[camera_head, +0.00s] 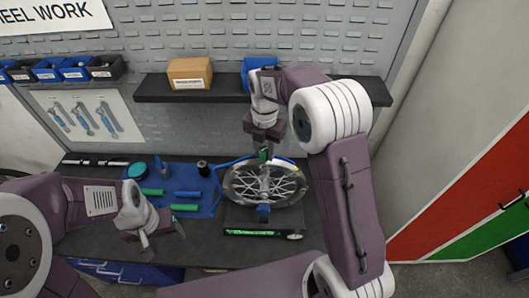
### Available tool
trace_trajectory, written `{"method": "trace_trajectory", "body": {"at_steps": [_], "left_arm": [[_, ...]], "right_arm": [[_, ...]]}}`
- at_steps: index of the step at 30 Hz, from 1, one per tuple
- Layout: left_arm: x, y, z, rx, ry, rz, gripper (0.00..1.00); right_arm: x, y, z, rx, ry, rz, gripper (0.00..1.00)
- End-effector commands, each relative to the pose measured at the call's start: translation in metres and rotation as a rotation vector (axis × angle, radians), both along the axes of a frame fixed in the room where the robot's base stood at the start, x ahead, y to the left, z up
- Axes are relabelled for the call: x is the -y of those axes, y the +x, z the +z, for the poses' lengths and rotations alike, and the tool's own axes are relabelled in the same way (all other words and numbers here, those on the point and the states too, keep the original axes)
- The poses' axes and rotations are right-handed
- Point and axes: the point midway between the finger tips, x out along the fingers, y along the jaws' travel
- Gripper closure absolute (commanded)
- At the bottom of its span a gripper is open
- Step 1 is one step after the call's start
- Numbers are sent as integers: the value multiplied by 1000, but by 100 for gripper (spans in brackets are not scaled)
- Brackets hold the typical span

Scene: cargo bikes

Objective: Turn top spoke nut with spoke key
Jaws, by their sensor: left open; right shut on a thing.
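A spoked wheel (236,196) stands upright in a dark stand (235,216) on the workbench. My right gripper (264,143) points down above the top of the wheel's rim. It is shut on a small green thing, seemingly the spoke key (264,154), at or just above the rim. I cannot tell whether the key touches the top spoke nut, which is too small to make out. My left gripper (163,237) is open and empty, low over the bench to the left of the stand.
A blue mat (208,172) left of the wheel holds green and blue handles, a teal round container (138,171) and a dark cylinder (203,168). A shelf (222,97) with a cardboard box (190,73) hangs behind. The right wall is close to my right arm.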

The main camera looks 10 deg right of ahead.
Motion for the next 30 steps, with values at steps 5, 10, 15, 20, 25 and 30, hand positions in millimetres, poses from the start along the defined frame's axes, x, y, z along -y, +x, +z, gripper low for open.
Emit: {"method": "trace_trajectory", "body": {"at_steps": [5, 10, 15, 20, 25, 30], "left_arm": [[0, 0, 6, 0, 0, 0, 37], [0, 0, 16, 0, 0, 0, 37], [0, 0, 18, 0, 0, 0, 37], [0, 0, 17, 0, 0, 0, 37], [0, 0, 17, 0, 0, 0, 37], [0, 0, 19, 0, 0, 0, 37]], "right_arm": [[0, -2, 0, -10, 0, 100, 100], [0, -3, 0, -12, 0, 398, 100], [-1, -3, -3, -12, 1, 553, 100], [-1, -3, -4, -12, 1, 559, 100], [-1, -3, -4, -13, 2, 557, 100], [-1, -3, -2, -13, 1, 556, 100]]}}
